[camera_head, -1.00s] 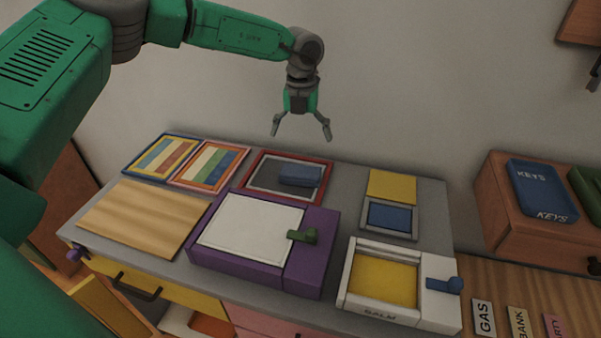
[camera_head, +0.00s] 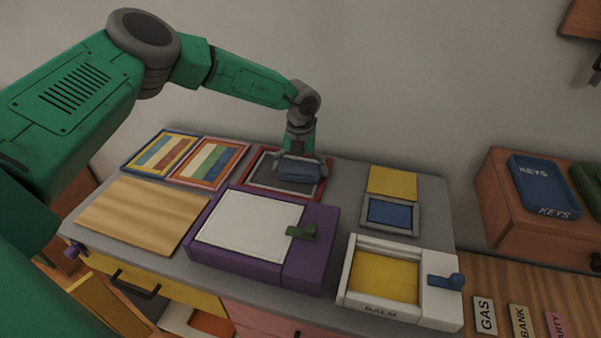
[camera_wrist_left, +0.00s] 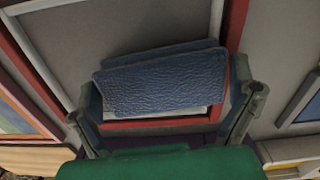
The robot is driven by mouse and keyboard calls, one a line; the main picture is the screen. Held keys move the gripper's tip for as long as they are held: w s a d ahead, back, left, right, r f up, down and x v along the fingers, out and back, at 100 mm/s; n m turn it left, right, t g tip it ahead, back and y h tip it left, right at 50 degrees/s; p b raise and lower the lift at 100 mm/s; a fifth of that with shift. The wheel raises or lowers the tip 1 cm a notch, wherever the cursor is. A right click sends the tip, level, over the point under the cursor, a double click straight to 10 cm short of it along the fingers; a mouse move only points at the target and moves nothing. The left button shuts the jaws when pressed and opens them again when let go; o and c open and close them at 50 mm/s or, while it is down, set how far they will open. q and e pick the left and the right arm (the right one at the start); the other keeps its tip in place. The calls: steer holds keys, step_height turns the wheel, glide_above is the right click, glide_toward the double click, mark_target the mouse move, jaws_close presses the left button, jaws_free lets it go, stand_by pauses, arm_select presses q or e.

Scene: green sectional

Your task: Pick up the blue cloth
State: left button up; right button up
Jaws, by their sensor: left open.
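The folded blue cloth (camera_head: 299,172) lies at the right part of a red-framed grey tray (camera_head: 256,163) at the back of the counter. In the left wrist view the cloth (camera_wrist_left: 165,80) shows a textured top and spans most of the gap between the fingers. My left gripper (camera_head: 301,168) is down at the cloth, open, with one finger on each side of it. In the left wrist view the fingers of my left gripper (camera_wrist_left: 168,115) stand wide. I cannot tell whether they touch the cloth. My right gripper is not in view.
A purple box with a white lid (camera_head: 248,226) stands in front of the tray. A white box with a yellow inside (camera_head: 384,277) is at the front right. Striped framed panels (camera_head: 205,164) lie to the left. A wooden box (camera_head: 510,220) stands at the right. The wall is close behind.

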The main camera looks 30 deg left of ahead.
arm_select(q)
steer(key=shift+r, duration=0.1)
steer(key=c, duration=0.8)
